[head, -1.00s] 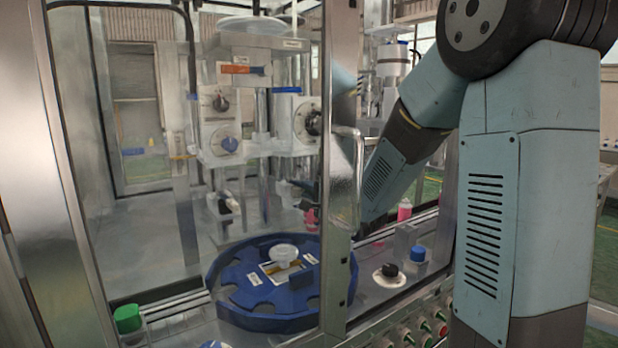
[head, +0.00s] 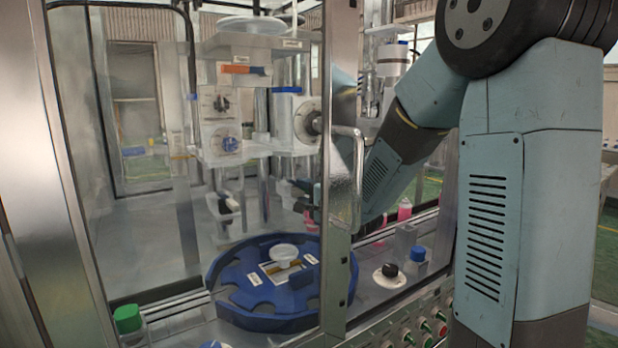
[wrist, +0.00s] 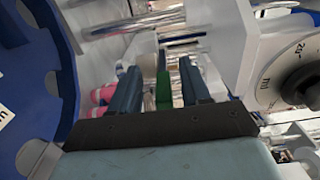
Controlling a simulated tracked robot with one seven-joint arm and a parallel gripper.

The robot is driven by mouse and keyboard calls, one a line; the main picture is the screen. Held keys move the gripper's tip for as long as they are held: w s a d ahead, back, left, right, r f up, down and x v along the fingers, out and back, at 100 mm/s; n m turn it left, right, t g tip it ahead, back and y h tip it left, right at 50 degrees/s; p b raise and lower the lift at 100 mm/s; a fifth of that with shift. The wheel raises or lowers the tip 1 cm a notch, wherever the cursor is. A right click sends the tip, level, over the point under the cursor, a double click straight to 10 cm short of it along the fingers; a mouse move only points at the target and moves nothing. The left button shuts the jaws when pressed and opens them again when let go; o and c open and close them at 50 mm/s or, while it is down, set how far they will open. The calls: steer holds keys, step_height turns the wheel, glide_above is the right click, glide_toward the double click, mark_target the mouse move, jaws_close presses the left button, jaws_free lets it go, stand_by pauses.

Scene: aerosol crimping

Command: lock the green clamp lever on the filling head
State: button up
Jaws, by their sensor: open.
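The green clamp lever (wrist: 163,90) shows in the wrist view as a narrow green piece between the two dark fingers of my gripper (wrist: 159,70). The fingers are apart, with visible gaps on both sides of the green piece. I cannot tell how far it lies in depth from the fingertips. In the head view my gripper (head: 303,193) is partly hidden behind the door post, beside the filling head (head: 290,122). The green lever cannot be made out there, and its clamp position is not clear.
A blue rotary table (head: 262,314) stands below the filling head; its rim also fills the left of the wrist view. A steel door post (head: 336,250) with a handle (head: 358,175) stands close to my arm. A dial (wrist: 298,80) is close on the right.

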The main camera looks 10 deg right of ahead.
steer(key=v, duration=0.6)
steer(key=shift+s, duration=0.3)
stand_by(0.4)
steer(key=shift+d, duration=0.1)
